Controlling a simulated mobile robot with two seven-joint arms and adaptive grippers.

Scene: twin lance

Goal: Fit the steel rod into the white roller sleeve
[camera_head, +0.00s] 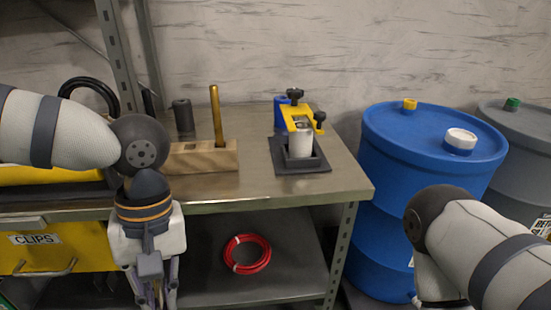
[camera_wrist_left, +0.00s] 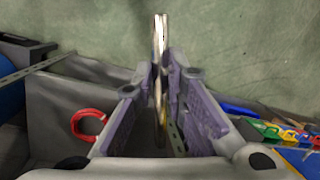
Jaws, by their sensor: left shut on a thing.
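My left gripper (camera_head: 154,297) hangs in front of the bench's front edge in the head view, its fingertips cut off by the bottom of the picture. In the left wrist view its two purple-padded fingers (camera_wrist_left: 159,82) are shut on the shiny steel rod (camera_wrist_left: 160,38), which sticks out past the fingertips. The rod cannot be made out in the head view. The white roller sleeve (camera_head: 300,141) stands upright in a dark square holder (camera_head: 313,168) under a yellow clamp (camera_head: 297,114), to the right of my left gripper and apart from it. My right gripper is out of view.
A wooden block (camera_head: 203,157) with an upright brass rod (camera_head: 216,112) stands left of the holder. Behind are a dark cylinder (camera_head: 183,115) and a blue item (camera_head: 281,108). A red coil (camera_head: 248,254) lies on the lower shelf. A blue barrel (camera_head: 385,160) stands right of the bench (camera_head: 255,193).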

